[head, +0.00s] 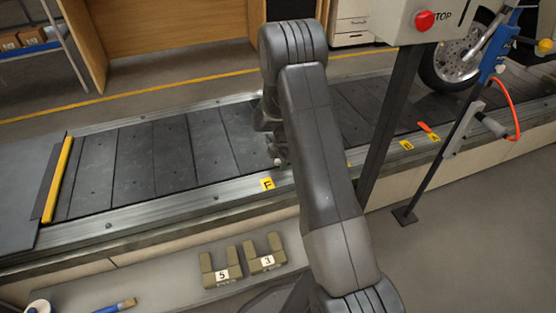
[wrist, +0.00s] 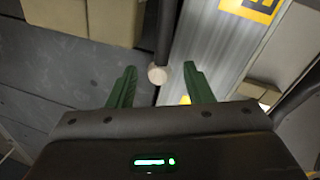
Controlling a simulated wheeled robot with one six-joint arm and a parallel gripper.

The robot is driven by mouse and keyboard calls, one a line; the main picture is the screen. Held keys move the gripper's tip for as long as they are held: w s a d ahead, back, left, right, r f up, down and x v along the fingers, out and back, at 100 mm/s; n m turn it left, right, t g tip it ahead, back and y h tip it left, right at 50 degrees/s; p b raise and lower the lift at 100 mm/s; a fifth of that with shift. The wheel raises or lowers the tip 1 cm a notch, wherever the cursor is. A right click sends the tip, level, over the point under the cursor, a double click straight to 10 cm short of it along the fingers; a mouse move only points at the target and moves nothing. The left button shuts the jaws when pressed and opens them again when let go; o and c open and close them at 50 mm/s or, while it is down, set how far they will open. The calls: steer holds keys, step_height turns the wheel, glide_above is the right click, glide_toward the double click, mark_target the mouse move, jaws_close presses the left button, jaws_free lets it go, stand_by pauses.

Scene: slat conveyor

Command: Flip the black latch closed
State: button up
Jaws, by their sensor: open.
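In the wrist view, a black bar (wrist: 166,32) with a pale round end (wrist: 158,74) reaches down between the green fingers of my gripper (wrist: 159,69). The bar may be the black latch; its far end is cut off at the top of the view. My gripper is open, with one finger on each side of the pale end, and I cannot tell whether either touches it. In the head view my arm covers most of the gripper, above the conveyor's near rail by the yellow "F" tag (head: 267,184). A small pale knob (head: 278,162) shows beside the arm there.
The slat conveyor (head: 150,160) runs across the view, with a yellow bar (head: 57,180) at its left. A dark post carries a box with a red stop button (head: 425,20). A wheel (head: 455,60) stands at right. Numbered blocks (head: 221,268) lie in front.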

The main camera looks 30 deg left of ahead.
jaws_close()
steer(key=shift+w+a+m, duration=0.6)
steer(key=shift+w+a, duration=0.05)
steer(key=shift+a, duration=0.2)
jaws_free()
step_height(320, 180, up, 14)
steer(key=s+d+p, duration=0.1)
steer(key=d+p, duration=0.1)
steer(key=p, duration=0.1)
steer(key=shift+s+d+f, duration=0.15)
steer(key=shift+f, duration=0.05)
